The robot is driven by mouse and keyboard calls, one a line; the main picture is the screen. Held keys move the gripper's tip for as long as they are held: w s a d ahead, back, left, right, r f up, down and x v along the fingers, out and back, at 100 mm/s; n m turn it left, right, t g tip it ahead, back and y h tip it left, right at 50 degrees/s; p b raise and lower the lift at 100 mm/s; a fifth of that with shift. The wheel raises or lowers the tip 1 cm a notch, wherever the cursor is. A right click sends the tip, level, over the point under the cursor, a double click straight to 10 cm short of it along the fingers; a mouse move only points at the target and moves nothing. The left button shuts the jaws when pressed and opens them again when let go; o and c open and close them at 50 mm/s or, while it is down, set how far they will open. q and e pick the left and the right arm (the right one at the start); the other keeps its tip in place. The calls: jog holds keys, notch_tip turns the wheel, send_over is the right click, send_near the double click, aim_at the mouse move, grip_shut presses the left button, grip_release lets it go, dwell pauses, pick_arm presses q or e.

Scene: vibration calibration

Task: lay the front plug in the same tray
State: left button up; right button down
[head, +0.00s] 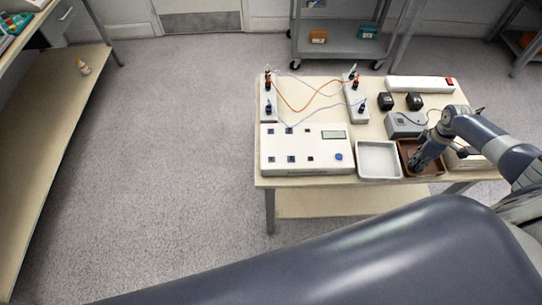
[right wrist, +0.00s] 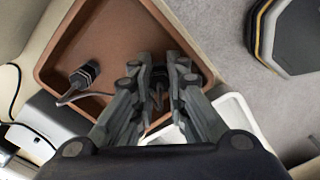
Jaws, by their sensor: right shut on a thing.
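The brown tray (head: 403,152) stands on the table, and my right gripper (head: 417,163) reaches down into it. The brown tray (right wrist: 110,25) fills much of the right wrist view. One dark plug (right wrist: 84,74) with a grey cable lies in it, on the left. My right gripper (right wrist: 160,98) is shut on a dark plug (right wrist: 159,74), low over the tray near its other side. The fingers hide most of this plug, and I cannot tell whether it touches the tray floor. My left gripper is out of view.
An empty white tray (head: 379,146) stands directly left of the brown one. A control box (head: 300,165) with a display is further left. A grey box (head: 404,124), two black blocks and a white power strip (head: 420,84) stand behind the trays.

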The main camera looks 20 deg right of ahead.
jog(key=shift+f, duration=0.3)
jog(key=c, duration=1.5)
grip_release()
jog(key=shift+r, duration=0.15)
jog(key=shift+r+p, duration=2.25)
jog(key=shift+r, duration=0.2)
